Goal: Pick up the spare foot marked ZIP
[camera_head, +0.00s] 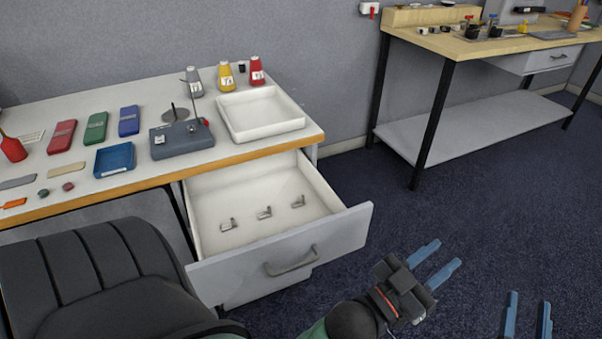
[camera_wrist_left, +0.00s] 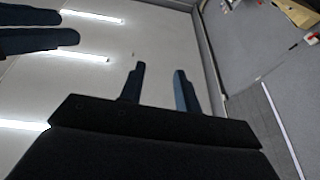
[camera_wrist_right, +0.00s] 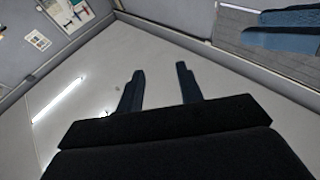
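Three small grey metal feet lie apart in the open white drawer (camera_head: 236,190): a left one (camera_head: 228,225), a middle one (camera_head: 264,213) and a right one (camera_head: 298,202). Their markings are too small to read, so I cannot tell which is ZIP. My left gripper (camera_head: 447,254) is open and empty, to the right of the drawer front and over the floor. It also shows open in the left wrist view (camera_wrist_left: 159,70). My right gripper (camera_head: 528,300) is open and empty, further right at the bottom edge. It also shows in the right wrist view (camera_wrist_right: 160,68).
The drawer front (camera_head: 290,250) with its handle stands out below the table (camera_head: 75,181). A white tray (camera_head: 262,130), a grey device (camera_head: 181,141) and thread cones stand above. A dark chair (camera_head: 85,275) is at the left front.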

